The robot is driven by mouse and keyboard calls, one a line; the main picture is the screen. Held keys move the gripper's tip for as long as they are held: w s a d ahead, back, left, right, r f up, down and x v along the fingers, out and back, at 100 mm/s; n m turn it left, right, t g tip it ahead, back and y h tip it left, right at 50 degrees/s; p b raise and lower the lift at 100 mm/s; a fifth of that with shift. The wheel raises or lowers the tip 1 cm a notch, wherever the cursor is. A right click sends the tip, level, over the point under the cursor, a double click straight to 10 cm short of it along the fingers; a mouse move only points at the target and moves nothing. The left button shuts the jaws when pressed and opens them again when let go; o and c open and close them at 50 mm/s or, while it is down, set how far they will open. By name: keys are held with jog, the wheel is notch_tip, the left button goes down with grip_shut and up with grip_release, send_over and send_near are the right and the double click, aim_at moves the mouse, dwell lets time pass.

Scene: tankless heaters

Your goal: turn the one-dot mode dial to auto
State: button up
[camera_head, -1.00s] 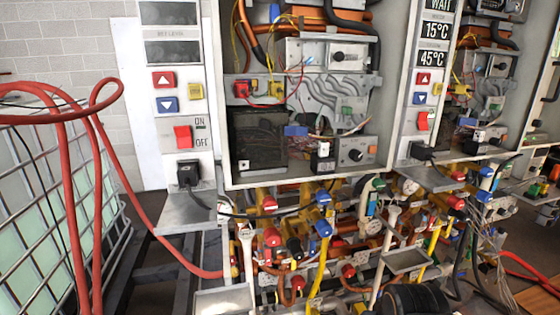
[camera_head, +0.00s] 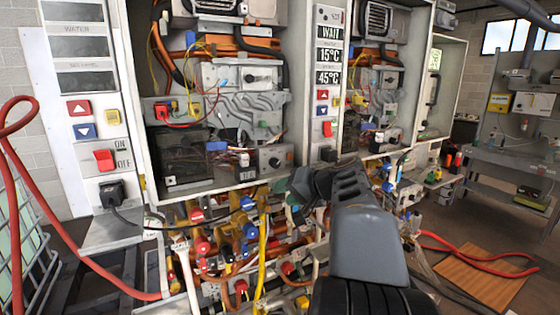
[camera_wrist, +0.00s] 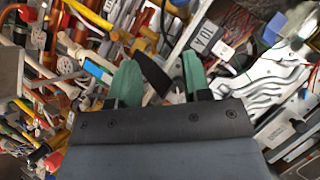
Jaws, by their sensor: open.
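A grey control box with a black round dial (camera_head: 275,161) sits at the lower right inside the left open heater. A similar dial (camera_head: 393,135) shows, smaller, in the right heater. The dot marks and settings are too small to read. My gripper (camera_wrist: 160,72) is open, its two green-tipped fingers apart with nothing clearly held between them. In the head view my dark arm reaches in from the bottom, and its end is just below and right of the left heater's dial. I cannot make out a dial for certain in the wrist view.
Crowded pipes and coloured valves (camera_head: 230,250) hang below the heaters. The left panel has a red switch (camera_head: 104,159) and a black plug (camera_head: 111,193). A red hose (camera_head: 480,262) lies on the floor at right, before a grey shelf (camera_head: 510,160).

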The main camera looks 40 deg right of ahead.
aim_at(277, 164)
jog(key=s+d+r+m+t+h, duration=0.1)
jog(key=d+r+t, duration=0.2)
jog(key=d+r, duration=0.4)
jog(key=p+x, duration=0.1)
jog(key=x, duration=0.3)
jog(key=d+p+x, duration=0.1)
jog(key=p+x, duration=0.1)
jog(key=x, duration=0.2)
jog(key=f+p+x, duration=0.1)
jog(key=x, duration=0.3)
jog(key=shift+w+d, duration=0.15)
jog(key=shift+w, duration=0.3)
jog(key=shift+f, duration=0.1)
jog(key=c, duration=0.6)
